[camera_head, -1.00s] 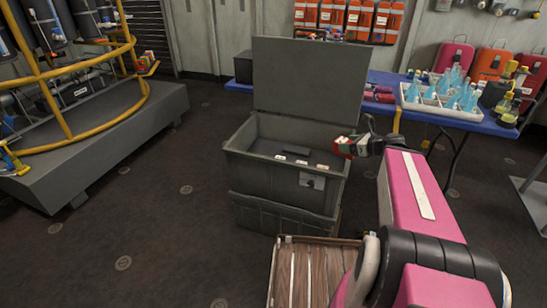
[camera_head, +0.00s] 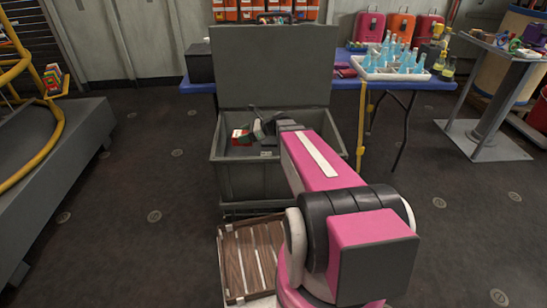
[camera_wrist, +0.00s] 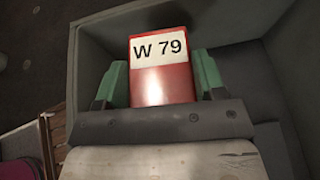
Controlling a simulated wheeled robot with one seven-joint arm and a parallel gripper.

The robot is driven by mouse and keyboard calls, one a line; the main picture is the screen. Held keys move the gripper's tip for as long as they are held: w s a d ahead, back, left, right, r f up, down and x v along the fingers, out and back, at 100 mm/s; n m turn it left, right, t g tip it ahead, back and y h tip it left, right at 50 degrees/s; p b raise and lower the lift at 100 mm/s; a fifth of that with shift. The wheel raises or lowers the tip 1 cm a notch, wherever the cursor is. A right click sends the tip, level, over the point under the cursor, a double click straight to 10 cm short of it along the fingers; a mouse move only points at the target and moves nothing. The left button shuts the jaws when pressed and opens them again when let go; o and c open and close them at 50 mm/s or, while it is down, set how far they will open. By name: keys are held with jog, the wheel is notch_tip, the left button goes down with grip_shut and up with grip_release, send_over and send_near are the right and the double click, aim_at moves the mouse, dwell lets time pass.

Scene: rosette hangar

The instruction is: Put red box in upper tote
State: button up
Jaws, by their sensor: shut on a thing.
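The red box (camera_wrist: 162,82), with a white label reading "W 79", sits between the green fingers of my gripper (camera_wrist: 162,85) in the wrist view. In the head view the red box (camera_head: 240,138) shows small at the left end of my gripper (camera_head: 244,136). My gripper is shut on it. It is over the open upper tote (camera_head: 240,182), a grey bin with its lid (camera_head: 270,68) raised at the back. The tote's walls surround the box in the wrist view. I cannot tell whether the box touches the tote floor. My pink arm hides the tote's right part.
A blue table (camera_head: 422,84) behind holds a white tray (camera_head: 390,73) of blue bottles. A wooden slatted crate (camera_head: 247,262) stands in front of the tote. A yellow-railed platform (camera_head: 52,155) is at left. A grey pedestal table (camera_head: 490,130) is at right. Open floor lies on both sides.

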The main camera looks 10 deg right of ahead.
jog(key=shift+n+g, duration=0.4)
jog(key=w+a+f, duration=0.2)
jog(key=shift+a+f, duration=0.1)
jog(key=shift+f, duration=0.3)
jog(key=shift+w+f+y, duration=0.15)
jog(key=shift+f+y, duration=0.1)
jog(key=shift+y, duration=0.05)
jog(key=w+d+f, duration=0.1)
jog(key=w+f, duration=0.1)
jog(key=w, duration=0.1)
jog(key=w+d+f, duration=0.2)
jog(key=w, duration=0.1)
jog(key=w+d+f, duration=0.2)
jog(key=w, duration=0.1)
jog(key=shift+w+f, duration=0.25)
jog(key=shift+w, duration=0.1)
jog(key=shift+w+f, duration=0.1)
jog(key=shift+f, duration=1.95)
jog(key=shift+f, duration=0.2)
jog(key=o, duration=1)
jog(key=shift+r, duration=0.1)
